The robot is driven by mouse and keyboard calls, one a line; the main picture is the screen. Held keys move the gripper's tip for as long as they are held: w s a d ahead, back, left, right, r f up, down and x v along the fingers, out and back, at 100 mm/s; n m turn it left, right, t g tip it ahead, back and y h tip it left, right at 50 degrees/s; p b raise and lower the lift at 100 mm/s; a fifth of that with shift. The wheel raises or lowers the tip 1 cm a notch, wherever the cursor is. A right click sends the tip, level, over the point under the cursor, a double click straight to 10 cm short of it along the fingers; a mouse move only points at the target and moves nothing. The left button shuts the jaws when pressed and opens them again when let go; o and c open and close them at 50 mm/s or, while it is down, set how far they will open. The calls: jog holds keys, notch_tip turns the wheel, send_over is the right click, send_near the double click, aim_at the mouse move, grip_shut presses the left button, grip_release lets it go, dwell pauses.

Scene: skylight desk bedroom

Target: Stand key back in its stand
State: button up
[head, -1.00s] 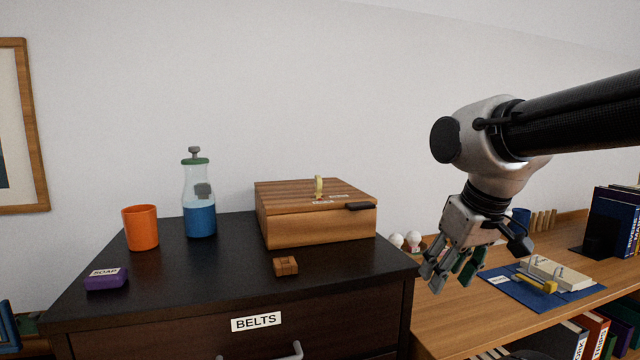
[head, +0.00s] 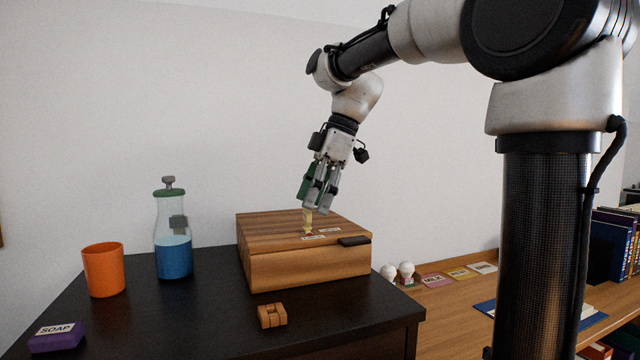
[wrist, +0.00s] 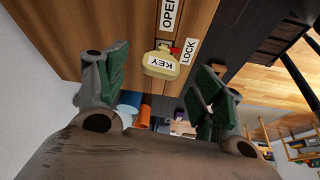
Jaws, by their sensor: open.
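A pale yellow key (head: 308,220) stands upright at the lid of a wooden box (head: 310,270). In the wrist view the key (wrist: 161,66) has a "KEY" label and sits at a lock with "OPEN" and "LOCK" labels beside it. My gripper (head: 318,203) is open, pointing down just over the key. In the wrist view its green-padded fingers are spread to either side of the key, apart from it. A small notched wooden block (head: 271,316), which looks like the key's stand, sits empty on the dark dresser in front of the box.
On the dresser top (head: 210,325) stand an orange cup (head: 104,270), a bottle of blue liquid (head: 172,240) and a purple soap block (head: 58,338). A wooden desk with cards and books is at right. Dark top is clear around the block.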

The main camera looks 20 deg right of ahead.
aim_at(307, 214)
jog(key=shift+x, duration=2.05)
jog(key=shift+d, duration=0.1)
jog(key=c, duration=1.1)
jog(key=shift+r, duration=3.65)
